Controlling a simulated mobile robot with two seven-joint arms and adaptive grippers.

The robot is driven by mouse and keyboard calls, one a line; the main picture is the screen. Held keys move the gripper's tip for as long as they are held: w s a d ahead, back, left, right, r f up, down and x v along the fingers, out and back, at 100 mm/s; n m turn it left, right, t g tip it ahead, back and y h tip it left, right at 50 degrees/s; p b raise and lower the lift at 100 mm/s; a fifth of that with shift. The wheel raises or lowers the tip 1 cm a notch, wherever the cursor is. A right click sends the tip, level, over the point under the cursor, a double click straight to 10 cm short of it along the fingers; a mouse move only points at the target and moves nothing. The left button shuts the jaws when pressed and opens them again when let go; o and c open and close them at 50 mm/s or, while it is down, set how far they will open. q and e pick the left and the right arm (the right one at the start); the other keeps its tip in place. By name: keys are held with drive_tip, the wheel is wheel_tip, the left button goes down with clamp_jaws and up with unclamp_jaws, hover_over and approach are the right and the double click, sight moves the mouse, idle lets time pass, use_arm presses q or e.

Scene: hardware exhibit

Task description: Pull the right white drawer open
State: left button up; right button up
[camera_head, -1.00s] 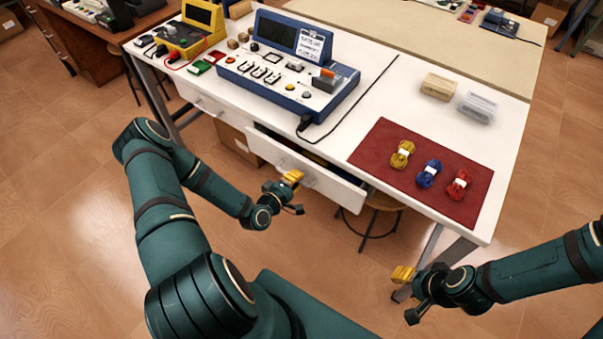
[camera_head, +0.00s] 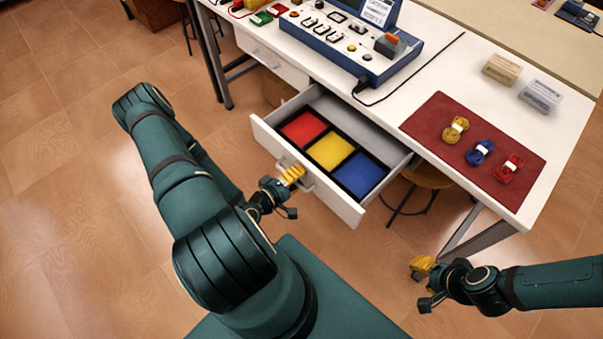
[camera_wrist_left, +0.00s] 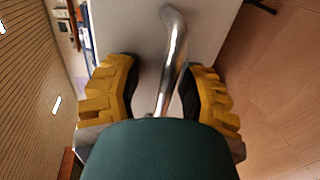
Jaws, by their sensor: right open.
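The right white drawer (camera_head: 355,212) is pulled well out from the white table. Its red, yellow and blue compartments show. My left gripper (camera_head: 291,175) is at the drawer's front, by its metal handle. In the left wrist view, the handle (camera_wrist_left: 175,50) stands between the two yellow fingers, with a visible gap to the left finger and close to the right one. The left gripper (camera_wrist_left: 160,85) looks open around it. My right gripper (camera_head: 423,281) is open and empty, low in front of the table's right side, away from the drawer.
A closed left drawer (camera_head: 272,60) is beside the open one. On the table are a blue instrument case (camera_head: 350,45), a dark red mat (camera_head: 440,115) with three cord bundles, and two small boxes. A stool (camera_head: 425,175) stands under the table, right of the drawer.

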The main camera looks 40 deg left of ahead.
use_arm(q)
drive_tip(key=v, duration=1.1)
drive_tip(key=shift+s, duration=0.35)
drive_tip(key=shift+s+a, duration=0.1)
